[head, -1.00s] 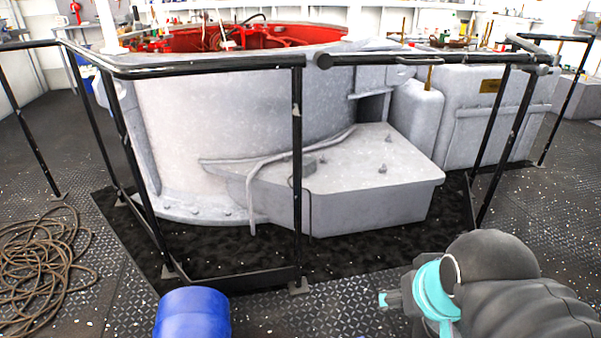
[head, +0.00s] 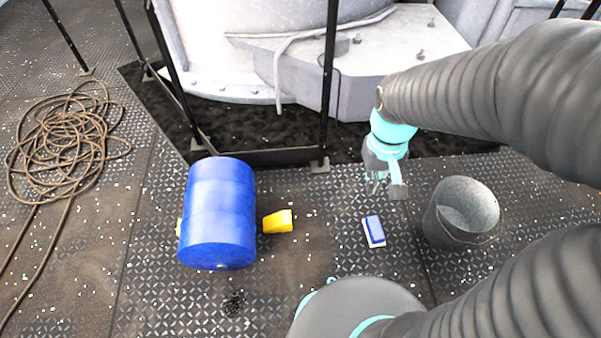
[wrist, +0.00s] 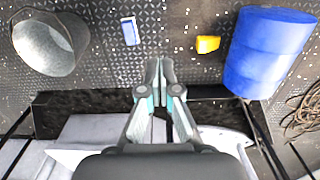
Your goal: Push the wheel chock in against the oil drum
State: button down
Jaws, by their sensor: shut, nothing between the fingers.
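The blue oil drum (head: 217,213) lies on its side on the deck, left of centre in the head view; it also shows at the upper right of the wrist view (wrist: 266,50). A yellow wheel chock (head: 278,221) sits on the deck just right of the drum, with a small gap between them. The chock also shows in the wrist view (wrist: 208,44), left of the drum.
A blue and white block (head: 374,231) lies between the chock and a grey bucket (head: 461,213). A black railing (head: 330,90) runs behind the drum. Coiled rope (head: 65,145) lies at the left. Deck in front of the chock is clear.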

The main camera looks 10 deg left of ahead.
aim_at(281, 222)
jog(key=w+a+f+n+g, duration=0.1)
jog(key=w+a+f+n, duration=0.25)
jog(key=f, duration=0.85)
jog(key=w+a+f+n+g+h, duration=0.15)
jog(key=a+f+n, duration=0.25)
jog(key=f, duration=0.8)
jog(key=w+a+f+n, duration=0.4)
jog(key=f, duration=0.8)
jog(key=w+a+f+n+t+y, duration=0.2)
jog(key=w+a+f+n+t, duration=0.15)
jog(key=w+n, duration=0.35)
jog(key=shift+g+h, duration=0.25)
jog(key=shift+g, duration=0.15)
jog(key=f, duration=1)
jog(key=shift+a+b, duration=0.2)
jog(key=shift+b, duration=0.2)
jog(key=shift+s+a+r, duration=0.1)
jog(key=shift+s+a, duration=0.05)
jog(key=shift+a, duration=0.5)
jog(key=shift+s+a+r, duration=0.1)
jog(key=shift+a, duration=0.5)
jog(key=shift+s+a+m, duration=0.15)
jog(key=shift+a+m, duration=0.1)
jog(key=shift+a, duration=0.45)
